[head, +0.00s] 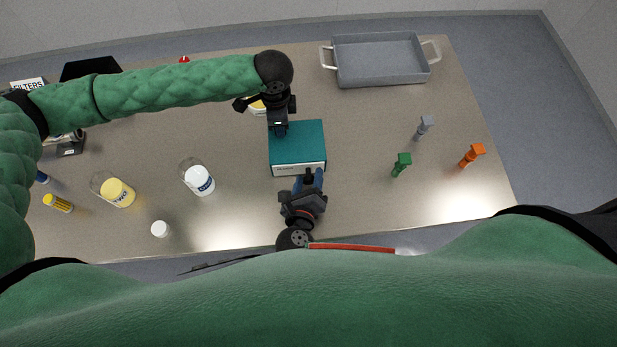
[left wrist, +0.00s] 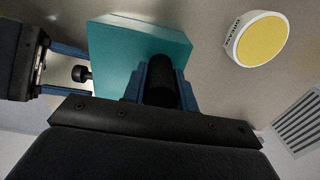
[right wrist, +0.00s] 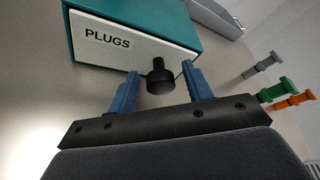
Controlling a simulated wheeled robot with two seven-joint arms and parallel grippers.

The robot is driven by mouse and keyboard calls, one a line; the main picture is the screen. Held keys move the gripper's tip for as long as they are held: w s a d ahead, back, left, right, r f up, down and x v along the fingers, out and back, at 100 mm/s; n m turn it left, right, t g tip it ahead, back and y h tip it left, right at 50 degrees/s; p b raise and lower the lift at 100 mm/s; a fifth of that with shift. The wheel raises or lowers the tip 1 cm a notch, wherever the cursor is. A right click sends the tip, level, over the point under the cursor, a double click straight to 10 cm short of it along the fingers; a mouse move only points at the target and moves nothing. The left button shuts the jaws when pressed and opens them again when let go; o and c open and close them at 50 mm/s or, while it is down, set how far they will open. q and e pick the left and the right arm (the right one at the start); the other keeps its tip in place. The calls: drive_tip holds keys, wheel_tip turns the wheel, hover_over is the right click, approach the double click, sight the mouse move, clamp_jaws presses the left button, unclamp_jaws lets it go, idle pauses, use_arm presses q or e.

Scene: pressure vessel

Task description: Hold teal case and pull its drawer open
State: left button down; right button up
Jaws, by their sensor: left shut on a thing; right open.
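The teal case (head: 306,133) stands on the table, its white drawer front (head: 300,170) toward me. The front reads "PLUGS" in the right wrist view (right wrist: 125,40) and looks closed. A black knob (right wrist: 158,78) sticks out from it. My left gripper (head: 278,128) is at the case's far left part. In the left wrist view its fingers (left wrist: 160,82) are shut around a dark cylindrical part at the teal case (left wrist: 150,45). How that part joins the case is hidden. My right gripper (head: 308,182) is open at the drawer front, its fingers (right wrist: 160,88) on either side of the knob, apart from it.
A grey tray (head: 380,62) stands at the back right. Grey (head: 424,127), green (head: 401,165) and orange (head: 472,156) plugs stand right of the case. A yellow-topped round container (left wrist: 257,40) is near my left gripper.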

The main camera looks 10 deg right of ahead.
drive_tip(key=shift+w+f, duration=0.1)
drive_tip(key=shift+w, duration=0.1)
clamp_jaws()
drive_tip(key=s, duration=0.8)
drive_tip(key=shift+s+a, duration=0.1)
drive_tip(key=shift+s, duration=0.1)
unclamp_jaws()
wheel_tip(320, 180, up, 10)
idle(0.6)
